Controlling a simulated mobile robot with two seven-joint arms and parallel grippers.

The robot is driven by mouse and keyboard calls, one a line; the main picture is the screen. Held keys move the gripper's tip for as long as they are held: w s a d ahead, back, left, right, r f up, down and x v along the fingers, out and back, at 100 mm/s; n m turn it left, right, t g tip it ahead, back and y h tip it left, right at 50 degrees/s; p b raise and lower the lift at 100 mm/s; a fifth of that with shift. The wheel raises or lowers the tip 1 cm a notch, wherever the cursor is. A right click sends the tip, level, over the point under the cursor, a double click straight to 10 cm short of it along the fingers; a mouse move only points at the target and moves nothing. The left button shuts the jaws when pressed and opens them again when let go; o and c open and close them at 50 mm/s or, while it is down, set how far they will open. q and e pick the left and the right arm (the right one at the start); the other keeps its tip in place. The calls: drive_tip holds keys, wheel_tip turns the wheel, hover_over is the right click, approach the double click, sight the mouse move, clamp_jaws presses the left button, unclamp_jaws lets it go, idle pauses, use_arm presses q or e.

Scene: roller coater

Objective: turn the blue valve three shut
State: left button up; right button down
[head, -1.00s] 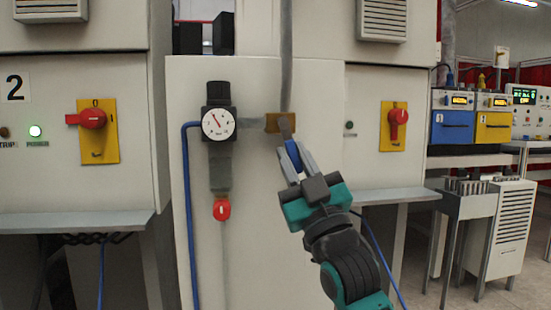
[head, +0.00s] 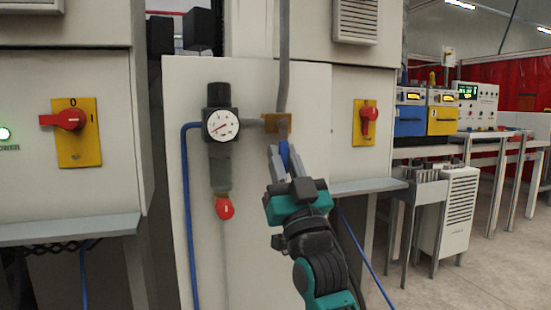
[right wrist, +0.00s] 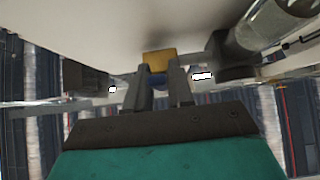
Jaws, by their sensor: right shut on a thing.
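The blue valve handle (head: 284,156) sits below a brass-coloured valve body (head: 276,122) on the pale panel, right of the gauge. My right gripper (head: 283,158) is shut on the blue handle, which shows as a thin strip between its fingers and is mostly hidden by them. In the right wrist view the two fingers (right wrist: 160,88) stand on either side of the blue handle (right wrist: 157,79), with the brass body (right wrist: 159,62) just beyond. My left gripper is not in view.
A pressure gauge (head: 220,125) with a red tag-like part (head: 224,208) below it is left of the valve. Red rotary switches on yellow plates (head: 77,132) (head: 365,122) flank the panel. A grey pipe (head: 284,60) rises from the valve.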

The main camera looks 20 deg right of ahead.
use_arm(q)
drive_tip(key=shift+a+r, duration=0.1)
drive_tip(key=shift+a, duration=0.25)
use_arm(e)
drive_tip(key=shift+r+m+h, duration=0.1)
drive_tip(key=shift+m+h, duration=0.3)
drive_tip(key=shift+a, duration=0.1)
drive_tip(key=c, duration=1.1)
unclamp_jaws()
drive_tip(key=shift+o, duration=0.2)
drive_tip(key=shift+f, duration=0.2)
